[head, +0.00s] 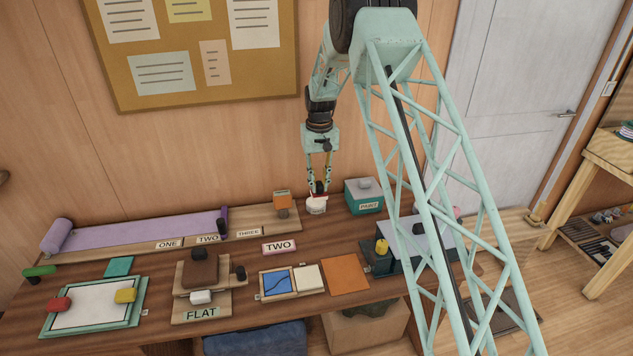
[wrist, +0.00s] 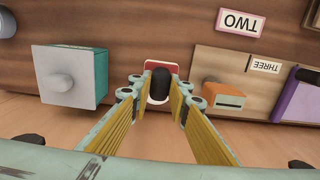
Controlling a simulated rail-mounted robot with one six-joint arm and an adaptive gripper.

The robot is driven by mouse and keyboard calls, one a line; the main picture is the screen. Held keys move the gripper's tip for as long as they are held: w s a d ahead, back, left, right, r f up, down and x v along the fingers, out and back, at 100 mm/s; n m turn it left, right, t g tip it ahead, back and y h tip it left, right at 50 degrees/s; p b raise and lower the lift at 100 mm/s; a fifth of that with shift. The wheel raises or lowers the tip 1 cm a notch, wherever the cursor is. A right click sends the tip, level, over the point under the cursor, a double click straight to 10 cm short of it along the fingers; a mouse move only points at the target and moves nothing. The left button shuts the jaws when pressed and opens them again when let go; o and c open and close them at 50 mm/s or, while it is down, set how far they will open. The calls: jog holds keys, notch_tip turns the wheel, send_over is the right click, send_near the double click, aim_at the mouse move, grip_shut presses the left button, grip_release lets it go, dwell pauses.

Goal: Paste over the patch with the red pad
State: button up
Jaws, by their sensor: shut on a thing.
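My gripper (head: 317,187) is at the back of the bench, shut on the black knob (wrist: 160,84) of the red pad. The wrist view shows the knob between the two fingertips (wrist: 161,92). Red and white edges of the red pad (wrist: 163,65) show behind the knob; the head view shows a little red above a white part (head: 316,205). Whether the pad touches the bench is unclear. A blue square with a dark line (head: 277,282) lies in a wooden frame at front centre, beside a cream square (head: 308,278). I cannot tell which piece is the patch.
A teal labelled box (head: 362,196) stands right of my gripper, an orange block (head: 282,198) left. A purple strip (head: 140,233) lies farther left. In front are a TWO card (head: 279,246), an orange square (head: 345,274), a FLAT press (head: 201,313) and a sheet with red and yellow blocks (head: 92,307).

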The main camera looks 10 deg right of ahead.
jog(key=s+r, duration=0.2)
jog(key=s, duration=0.9)
jog(key=s+r, duration=0.2)
jog(key=s, duration=0.9)
jog(key=shift+s, duration=0.35)
jog(key=shift+a, duration=0.1)
